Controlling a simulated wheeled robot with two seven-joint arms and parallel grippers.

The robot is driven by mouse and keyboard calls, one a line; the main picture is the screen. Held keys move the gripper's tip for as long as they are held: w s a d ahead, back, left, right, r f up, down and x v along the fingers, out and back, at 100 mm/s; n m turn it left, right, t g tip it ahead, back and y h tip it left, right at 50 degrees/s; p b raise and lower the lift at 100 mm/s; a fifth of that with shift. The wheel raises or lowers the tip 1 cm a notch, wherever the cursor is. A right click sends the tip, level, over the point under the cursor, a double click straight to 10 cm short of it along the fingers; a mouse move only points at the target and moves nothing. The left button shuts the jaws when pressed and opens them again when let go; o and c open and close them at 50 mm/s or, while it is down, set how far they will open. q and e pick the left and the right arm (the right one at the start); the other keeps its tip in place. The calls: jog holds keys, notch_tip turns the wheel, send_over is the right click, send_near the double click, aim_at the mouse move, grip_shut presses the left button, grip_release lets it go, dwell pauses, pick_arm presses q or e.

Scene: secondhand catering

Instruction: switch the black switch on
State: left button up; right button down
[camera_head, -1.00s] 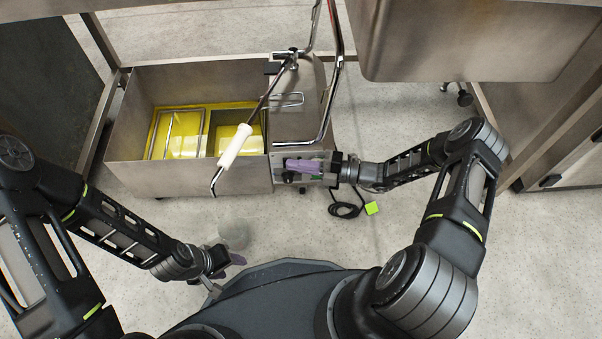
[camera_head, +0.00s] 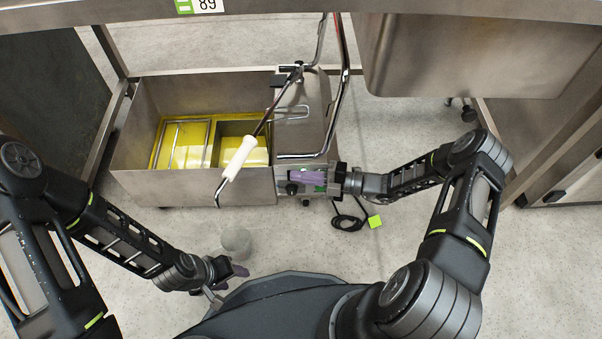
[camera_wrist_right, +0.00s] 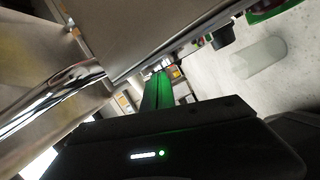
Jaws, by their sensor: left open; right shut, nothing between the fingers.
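A steel deep fryer (camera_head: 190,187) stands on the floor, with a control panel on the front of its right part. A black round knob (camera_head: 291,189) shows at the panel's lower left and also in the right wrist view (camera_wrist_right: 221,37). I cannot clearly make out a separate black switch; the right gripper hides part of the panel. My right gripper (camera_head: 308,176) is shut and empty, in front of the panel, right of the knob. Its green-lit fingers show in the wrist view (camera_wrist_right: 158,92); contact cannot be told. My left gripper (camera_head: 236,271) is open, low near my base.
A white-handled metal rod (camera_head: 238,158) crosses the fryer's front. A clear cup (camera_head: 236,240) stands on the floor near my left gripper. A steel basin (camera_head: 470,55) hangs at upper right.

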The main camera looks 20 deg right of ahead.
pick_arm(q)
jog(key=r+p, duration=0.1)
jog(key=s+r+p, duration=0.1)
jog(key=d+r+p, duration=0.1)
jog(key=shift+s+r, duration=0.25)
jog(key=shift+r, duration=0.15)
pick_arm(e)
jog(key=s+d+r, duration=0.3)
jog(key=s+d, duration=0.3)
jog(key=d, duration=0.2)
jog(key=shift+s+d+r, duration=0.15)
jog(key=shift+s+r, duration=0.05)
jog(key=shift+s, duration=0.1)
